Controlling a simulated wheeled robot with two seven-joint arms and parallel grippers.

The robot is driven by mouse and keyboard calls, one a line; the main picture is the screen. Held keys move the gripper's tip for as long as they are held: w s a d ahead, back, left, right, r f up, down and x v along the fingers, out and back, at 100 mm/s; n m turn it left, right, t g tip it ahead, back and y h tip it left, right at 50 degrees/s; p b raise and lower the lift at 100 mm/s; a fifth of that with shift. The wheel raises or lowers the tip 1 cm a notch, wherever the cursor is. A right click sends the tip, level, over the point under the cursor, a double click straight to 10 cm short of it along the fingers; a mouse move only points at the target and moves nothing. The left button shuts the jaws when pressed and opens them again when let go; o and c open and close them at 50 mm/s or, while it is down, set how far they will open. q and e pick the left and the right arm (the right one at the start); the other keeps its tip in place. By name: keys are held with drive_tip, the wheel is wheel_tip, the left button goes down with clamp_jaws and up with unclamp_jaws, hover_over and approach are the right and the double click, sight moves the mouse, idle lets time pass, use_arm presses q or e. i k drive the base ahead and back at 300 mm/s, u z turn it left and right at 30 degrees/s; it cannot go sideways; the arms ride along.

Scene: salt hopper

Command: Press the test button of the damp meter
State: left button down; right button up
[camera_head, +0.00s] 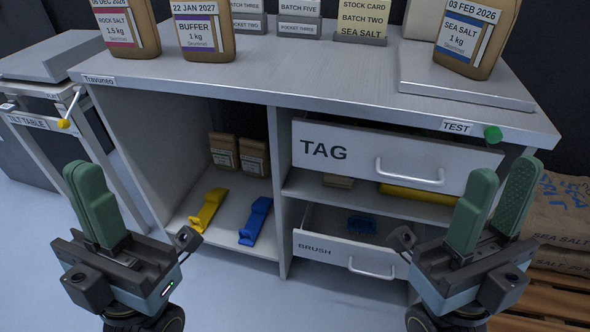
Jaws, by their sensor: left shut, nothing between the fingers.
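A green round button (492,134) sticks out at the right end of the counter's front edge, beside a label reading TEST (457,127). Above it on the counter lies a flat grey plate (465,88), with a brown bag marked SEA SALT 1 kg (474,38) standing on it. I cannot tell whether this plate is the damp meter. My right gripper (503,173) is open and empty, its green fingers apart, lower in the picture than the button and not touching it. My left gripper (84,172) is shut and empty, at the far left in front of the counter.
The TAG drawer (375,158) and BRUSH drawer (345,252) stand partly open below the counter. Yellow (208,211) and blue (255,222) tools lie in the left compartment. A tilt table (45,122) stands left; salt sacks (562,220) stand right.

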sight(493, 135)
drive_tip(key=z, duration=0.1)
drive_tip(key=k, duration=0.4)
drive_tip(key=z, duration=0.9)
drive_tip(key=i, duration=0.5)
